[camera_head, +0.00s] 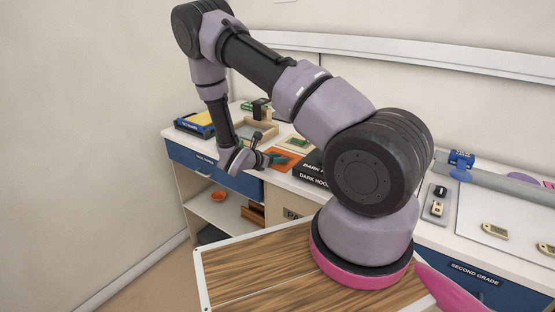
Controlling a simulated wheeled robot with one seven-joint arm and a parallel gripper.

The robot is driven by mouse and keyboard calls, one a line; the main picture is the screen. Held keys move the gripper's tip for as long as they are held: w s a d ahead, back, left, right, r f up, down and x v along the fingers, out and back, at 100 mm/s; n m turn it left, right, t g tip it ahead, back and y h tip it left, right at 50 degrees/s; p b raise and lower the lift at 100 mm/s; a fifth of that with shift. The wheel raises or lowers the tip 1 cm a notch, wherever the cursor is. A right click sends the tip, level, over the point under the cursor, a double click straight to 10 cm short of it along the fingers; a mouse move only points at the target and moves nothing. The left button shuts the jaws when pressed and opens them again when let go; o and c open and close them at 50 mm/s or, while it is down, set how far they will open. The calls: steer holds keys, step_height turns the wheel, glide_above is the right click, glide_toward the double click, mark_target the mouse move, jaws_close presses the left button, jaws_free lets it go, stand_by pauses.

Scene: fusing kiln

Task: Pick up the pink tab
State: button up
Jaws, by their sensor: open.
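I cannot make out a pink tab for certain. A small pinkish piece (549,185) shows at the far right edge of the worktop, cut by the frame and too small to identify. My gripper (264,150) is open at the left part of the worktop, far from that piece. It points right, beside an orange sheet (275,166) with a green piece (278,159) on it. I see nothing held between the fingers. My arm hides the middle of the worktop.
A wooden frame tray (268,127) stands behind my gripper. Yellow and blue boxes (198,122) lie at the left end. Dark boxes (308,172) lie right of the orange sheet. A grey tube (510,187) and several pale pieces (494,231) lie at right.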

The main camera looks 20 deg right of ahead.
jaws_close()
steer(key=shift+r, duration=0.1)
steer(key=a+r+n+t+y, duration=0.1)
steer(key=a+r, duration=0.4)
steer(key=r, duration=0.7)
steer(key=shift+w+r+n+t, duration=0.15)
steer(key=shift+w+n+t, duration=0.05)
steer(key=shift+n+t, duration=0.35)
